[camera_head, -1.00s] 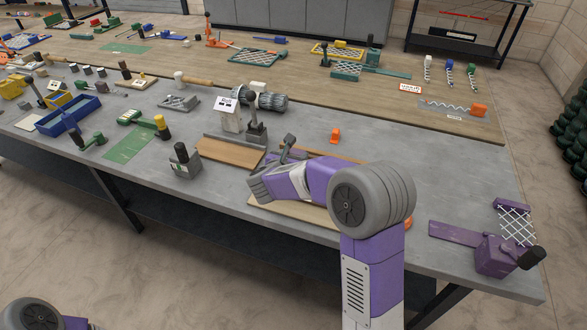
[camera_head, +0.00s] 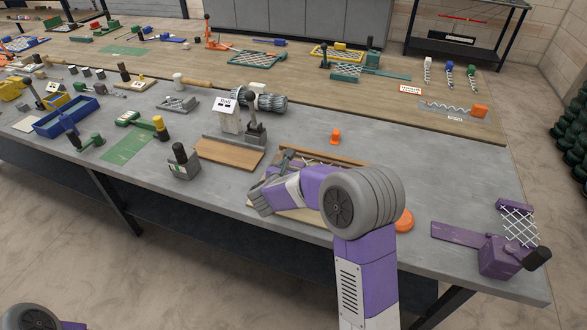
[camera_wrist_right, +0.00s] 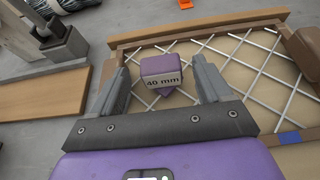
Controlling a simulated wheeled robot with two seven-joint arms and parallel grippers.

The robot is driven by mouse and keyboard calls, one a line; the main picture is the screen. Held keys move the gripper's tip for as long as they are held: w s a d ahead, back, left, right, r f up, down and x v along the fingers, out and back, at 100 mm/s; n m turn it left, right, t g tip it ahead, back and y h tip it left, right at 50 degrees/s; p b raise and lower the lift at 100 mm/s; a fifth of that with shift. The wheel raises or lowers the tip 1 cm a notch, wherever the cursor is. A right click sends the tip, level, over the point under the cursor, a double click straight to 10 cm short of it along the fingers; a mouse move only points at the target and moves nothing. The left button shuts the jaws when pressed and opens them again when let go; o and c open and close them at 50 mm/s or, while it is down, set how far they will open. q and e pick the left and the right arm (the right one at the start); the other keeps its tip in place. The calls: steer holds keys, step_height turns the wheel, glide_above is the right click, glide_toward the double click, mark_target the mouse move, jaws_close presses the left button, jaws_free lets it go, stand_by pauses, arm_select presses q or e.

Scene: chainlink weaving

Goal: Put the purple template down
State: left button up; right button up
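The purple template (camera_wrist_right: 161,72), a small block marked "40 mm" with a pointed lower end, is at the white wire mesh (camera_wrist_right: 237,50) in a wooden frame (camera_wrist_right: 205,31). My right gripper (camera_wrist_right: 162,66) has its fingers spread on either side of the template, with a visible gap to each side. Whether the template rests on the mesh or just above it is hard to tell. In the head view my right forearm and wrist cover much of the frame (camera_head: 340,158) and hide the template. My left gripper is out of view; only part of that arm shows bottom left.
An orange disc (camera_head: 404,220) lies right of the frame. A purple stand with mesh (camera_head: 500,256) is at the right table end. A brown board (camera_head: 229,153) and a grey block with black knob (camera_head: 182,165) lie left.

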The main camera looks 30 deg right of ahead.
steer(key=shift+r+p, duration=0.25)
steer(key=shift+p, duration=0.1)
steer(key=p+v, duration=0.1)
steer(key=v, duration=1.1)
steer(key=shift+f, duration=0.1)
